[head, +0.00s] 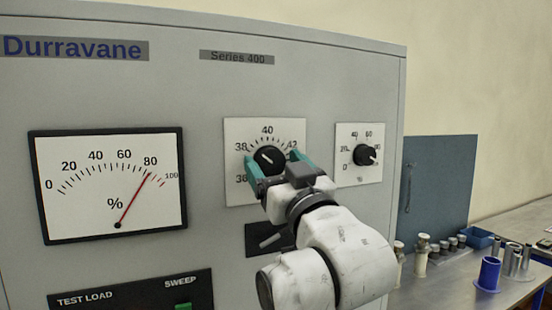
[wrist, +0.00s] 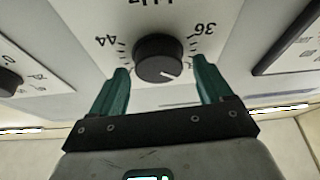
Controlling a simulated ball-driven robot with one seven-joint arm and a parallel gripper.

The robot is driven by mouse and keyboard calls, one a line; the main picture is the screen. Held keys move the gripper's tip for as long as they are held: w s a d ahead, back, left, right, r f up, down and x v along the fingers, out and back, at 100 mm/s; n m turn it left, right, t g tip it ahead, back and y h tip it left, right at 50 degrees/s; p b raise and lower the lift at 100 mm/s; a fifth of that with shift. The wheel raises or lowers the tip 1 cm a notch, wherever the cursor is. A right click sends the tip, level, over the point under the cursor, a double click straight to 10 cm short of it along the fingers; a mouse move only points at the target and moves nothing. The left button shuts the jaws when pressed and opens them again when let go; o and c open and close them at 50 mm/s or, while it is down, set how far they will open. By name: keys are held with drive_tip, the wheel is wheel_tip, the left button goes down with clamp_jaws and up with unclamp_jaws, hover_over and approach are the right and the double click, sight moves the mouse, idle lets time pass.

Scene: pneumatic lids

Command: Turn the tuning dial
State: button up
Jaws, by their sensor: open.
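The tuning dial is a round black knob (head: 269,160) on a white plate (head: 236,132) with a scale running from the upper 30s past 40. Its white mark points up and left in the head view. My gripper (head: 275,164) is open, with one teal finger on each side of the knob. The wrist view shows the knob (wrist: 158,58) upside down between the fingertips of my gripper (wrist: 162,74), with visible gaps on both sides. My gripper hides the lower part of the plate in the head view.
A percent meter (head: 108,185) at left has its red needle near 80. A smaller percent dial (head: 366,155) sits close at right. A dark switch plate (head: 262,240) is below. A steel bench with a blue cup (head: 489,274) and metal cylinders stands at far right.

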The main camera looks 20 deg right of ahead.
drive_tip(key=shift+w, duration=0.15)
drive_tip(key=shift+c, duration=0.3)
drive_tip(key=c, duration=1)
drive_tip(key=shift+a+m, duration=0.1)
drive_tip(key=shift+m, duration=0.4)
drive_tip(key=m+h+b, duration=0.1)
drive_tip(key=m, duration=0.1)
drive_tip(key=m+h+b, duration=0.2)
drive_tip(key=m, duration=0.1)
drive_tip(key=shift+m+h, duration=0.3)
drive_tip(key=m+g+h+b, duration=0.1)
drive_tip(key=m, duration=0.2)
drive_tip(key=m+g+h+b, duration=0.1)
drive_tip(key=m+h+b, duration=0.1)
drive_tip(key=m, duration=0.2)
drive_tip(key=m+g, duration=0.1)
drive_tip(key=m, duration=0.2)
drive_tip(key=m+g+h+b, duration=0.1)
drive_tip(key=m, duration=0.2)
drive_tip(key=shift+m+b, duration=0.3)
drive_tip(key=shift+m, duration=0.1)
drive_tip(key=shift+m+g, duration=1.1)
drive_tip(key=shift+m, duration=1.1)
